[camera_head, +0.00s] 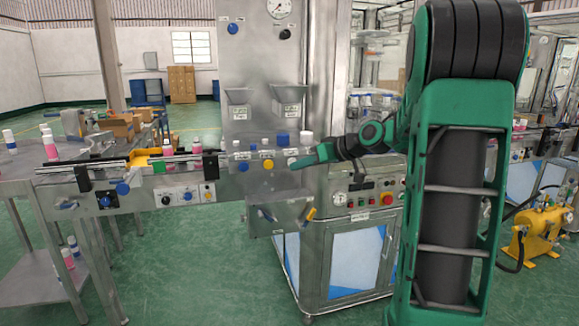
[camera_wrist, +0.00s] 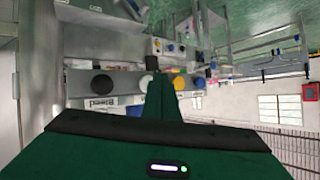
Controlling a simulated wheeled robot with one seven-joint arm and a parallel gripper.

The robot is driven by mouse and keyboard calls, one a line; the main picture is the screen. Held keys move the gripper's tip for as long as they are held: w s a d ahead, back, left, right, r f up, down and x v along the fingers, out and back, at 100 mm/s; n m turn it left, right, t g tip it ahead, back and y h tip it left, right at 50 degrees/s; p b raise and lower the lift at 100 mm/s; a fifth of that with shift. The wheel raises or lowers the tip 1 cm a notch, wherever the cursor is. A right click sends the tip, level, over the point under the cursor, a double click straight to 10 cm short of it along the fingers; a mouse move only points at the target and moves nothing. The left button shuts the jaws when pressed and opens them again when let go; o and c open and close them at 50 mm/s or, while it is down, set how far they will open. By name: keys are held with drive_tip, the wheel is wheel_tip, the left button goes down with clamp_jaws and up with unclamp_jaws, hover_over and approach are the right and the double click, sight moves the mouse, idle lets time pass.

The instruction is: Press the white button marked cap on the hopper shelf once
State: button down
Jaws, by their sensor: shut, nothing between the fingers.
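The hopper shelf (camera_head: 252,155) is a steel ledge on the machine, with a row of round buttons on its front. A blue button (camera_head: 243,166) and a yellow button (camera_head: 268,164) show left of my gripper (camera_head: 294,165). My gripper is shut and empty, its green fingertips pointing left at the shelf front. The white button (camera_head: 292,160) is mostly hidden by the fingertips. In the wrist view the shut fingers (camera_wrist: 161,82) stand in front of the button row, between the white button (camera_wrist: 147,83) and the yellow button (camera_wrist: 178,83). I cannot tell whether they touch the white button.
Blue and white caps (camera_head: 306,137) stand on the shelf, below two steel hoppers (camera_head: 288,100). A conveyor (camera_head: 130,166) with bottles runs to the left. The cabinet with a control panel (camera_head: 362,200) stands below my arm.

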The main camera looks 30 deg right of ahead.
drive_tip(key=s, duration=0.2)
drive_tip(key=s+a, duration=0.1)
drive_tip(key=s, duration=0.1)
drive_tip(key=shift+s+a, duration=0.2)
drive_tip(key=shift+s, duration=0.2)
idle(0.6)
drive_tip(key=s+a+f+m+g+h, duration=0.1)
drive_tip(key=s+f+g, duration=0.3)
drive_tip(key=s, duration=0.7)
drive_tip(key=s+a+f+m+g+h, duration=0.2)
drive_tip(key=s+f+m+g, duration=0.1)
drive_tip(key=s, duration=0.8)
drive_tip(key=s+a+f+m+g+h, duration=0.1)
drive_tip(key=s+a+f+m+g, duration=0.1)
drive_tip(key=s+f+m+g, duration=0.2)
drive_tip(key=s+f, duration=0.3)
drive_tip(key=s, duration=0.5)
drive_tip(key=shift+a+g, duration=0.3)
drive_tip(key=shift+w, duration=0.1)
